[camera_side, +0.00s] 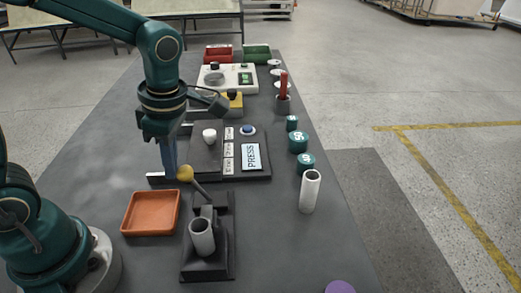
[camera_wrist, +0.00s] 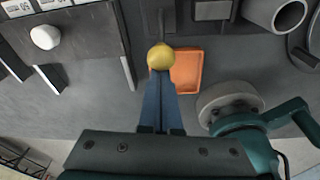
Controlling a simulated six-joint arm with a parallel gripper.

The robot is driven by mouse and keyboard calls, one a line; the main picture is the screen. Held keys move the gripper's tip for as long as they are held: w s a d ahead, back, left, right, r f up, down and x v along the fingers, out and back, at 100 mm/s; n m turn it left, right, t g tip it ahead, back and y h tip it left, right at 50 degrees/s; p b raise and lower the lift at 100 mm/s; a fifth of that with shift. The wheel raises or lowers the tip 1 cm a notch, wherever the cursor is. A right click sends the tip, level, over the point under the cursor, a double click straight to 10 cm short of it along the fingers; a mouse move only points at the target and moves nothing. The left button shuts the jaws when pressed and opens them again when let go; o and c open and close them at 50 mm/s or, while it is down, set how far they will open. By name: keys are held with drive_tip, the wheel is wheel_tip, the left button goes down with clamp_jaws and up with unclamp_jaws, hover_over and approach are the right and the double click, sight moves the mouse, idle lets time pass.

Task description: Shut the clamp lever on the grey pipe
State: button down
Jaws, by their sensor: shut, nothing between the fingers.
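The clamp's dark base (camera_side: 222,262) stands at the front of the table and holds the grey pipe (camera_side: 202,238), which is upright; the pipe's open end shows at top right in the wrist view (camera_wrist: 285,15). The clamp lever (camera_side: 201,188) slants up and away from the pipe, toward my gripper, and ends in a yellow ball knob (camera_side: 185,173). My gripper (camera_side: 170,177) points down with its blue fingers shut and empty, just left of the knob. In the wrist view the knob (camera_wrist: 161,57) lies right at the fingertips (camera_wrist: 160,82); I cannot tell whether they touch.
An orange tray (camera_side: 126,226) lies left of the clamp.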

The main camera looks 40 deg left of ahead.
drive_tip(key=shift+w+d+r+y, duration=0.1)
drive_tip(key=shift+w+d+y, duration=0.1)
drive_tip(key=shift+y, duration=0.1)
drive_tip(key=shift+w+d+r+g+y, duration=0.25)
drive_tip(key=shift+w+d+g+y, duration=0.3)
drive_tip(key=shift+g, duration=0.25)
drive_tip(key=shift+w+d+r, duration=0.25)
drive_tip(key=shift+w+d, duration=0.2)
drive_tip(key=shift+d, duration=0.05)
drive_tip(key=w+d, duration=0.4)
drive_tip(key=shift+w+d+f, duration=0.2)
drive_tip(key=shift+w+d, duration=0.1)
drive_tip(key=shift+d, duration=0.05)
approach(187, 166)
drive_tip(key=shift+g+y, duration=0.25)
drive_tip(key=shift+g, duration=0.05)
drive_tip(key=shift+w+d+f, duration=0.7)
drive_tip(key=shift+w+d, duration=0.1)
drive_tip(key=shift+w, duration=0.05)
drive_tip(key=shift+w+d+f, duration=0.65)
drive_tip(key=shift+w+d, duration=0.15)
drive_tip(key=shift+w, duration=0.05)
